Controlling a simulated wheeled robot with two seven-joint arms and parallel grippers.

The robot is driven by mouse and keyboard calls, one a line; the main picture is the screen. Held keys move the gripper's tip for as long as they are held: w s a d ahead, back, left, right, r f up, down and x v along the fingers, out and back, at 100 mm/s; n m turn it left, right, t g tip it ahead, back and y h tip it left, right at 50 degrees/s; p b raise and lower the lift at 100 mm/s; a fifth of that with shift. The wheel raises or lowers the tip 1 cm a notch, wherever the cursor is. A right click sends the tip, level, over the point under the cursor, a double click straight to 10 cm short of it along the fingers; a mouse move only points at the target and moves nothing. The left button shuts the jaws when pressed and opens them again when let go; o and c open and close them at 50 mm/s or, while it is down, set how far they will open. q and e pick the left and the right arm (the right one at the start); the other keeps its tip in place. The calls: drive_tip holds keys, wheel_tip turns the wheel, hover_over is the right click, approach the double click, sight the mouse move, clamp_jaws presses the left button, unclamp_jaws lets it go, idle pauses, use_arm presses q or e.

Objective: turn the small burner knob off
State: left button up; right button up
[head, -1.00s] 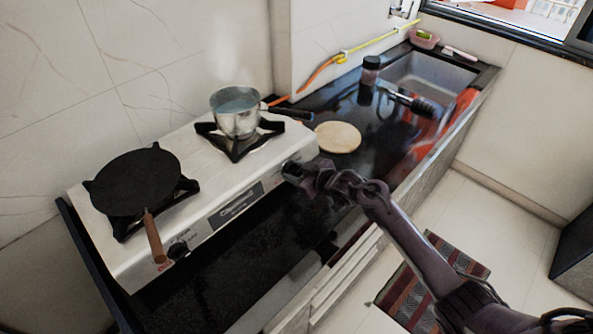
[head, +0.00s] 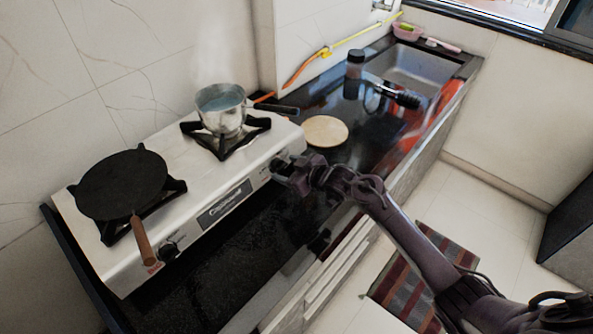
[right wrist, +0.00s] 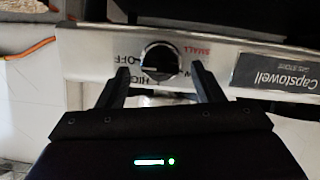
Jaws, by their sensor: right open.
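The small burner knob (right wrist: 160,60) is round and black with a raised grip bar, on the stove's pale front panel. Printed OFF, HIGH and SMALL labels surround it, upside down in the right wrist view. My right gripper (right wrist: 160,74) is open, with one fingertip on each side of the knob in that view. Whether the fingers touch it is unclear. In the head view the right gripper (head: 284,168) is at the right end of the stove (head: 180,165) front and largely hides this knob. My left gripper is not in view.
A saucepan (head: 221,108) stands on the right burner and a black flat pan (head: 121,184) on the left one. Another knob (head: 168,250) is below the pan handle. A round board (head: 325,131) and a sink (head: 412,72) are to the right.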

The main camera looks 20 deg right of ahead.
drive_tip(key=v, duration=0.6)
drive_tip(key=shift+b, duration=0.3)
drive_tip(key=shift+s+d, duration=0.1)
drive_tip(key=shift+s, duration=0.05)
